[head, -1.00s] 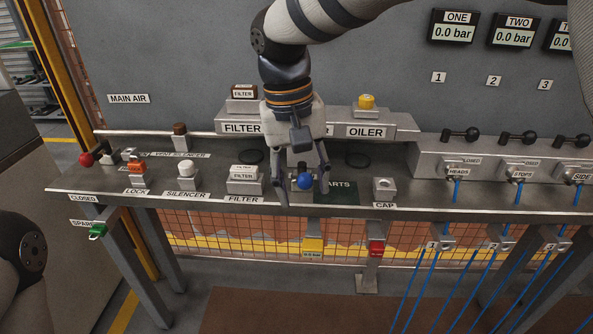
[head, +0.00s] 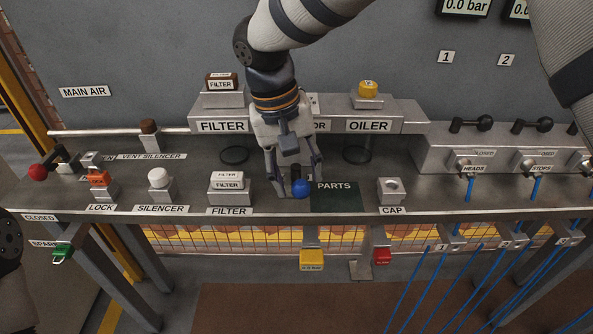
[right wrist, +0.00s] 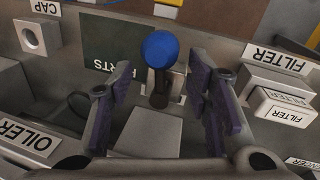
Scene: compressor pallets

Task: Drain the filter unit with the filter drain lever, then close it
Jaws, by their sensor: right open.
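A blue ball knob (head: 301,189) on a short dark stem points toward the bench's front edge, just left of the PARTS mat (head: 335,197). I take it for the drain lever; no label on it is readable. My right gripper (head: 296,186) is open above and behind it. In the right wrist view the knob (right wrist: 160,48) stands just beyond the gap between the open fingers (right wrist: 160,85), apart from both. The filter unit (head: 222,126) is the FILTER-labelled part of the grey housing, with a dark round shape below.
A FILTER block (head: 228,182), a white silencer knob (head: 159,177) and an orange lock (head: 99,179) stand to the left. A CAP block (head: 391,191) and the yellow-topped OILER (head: 367,89) are to the right.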

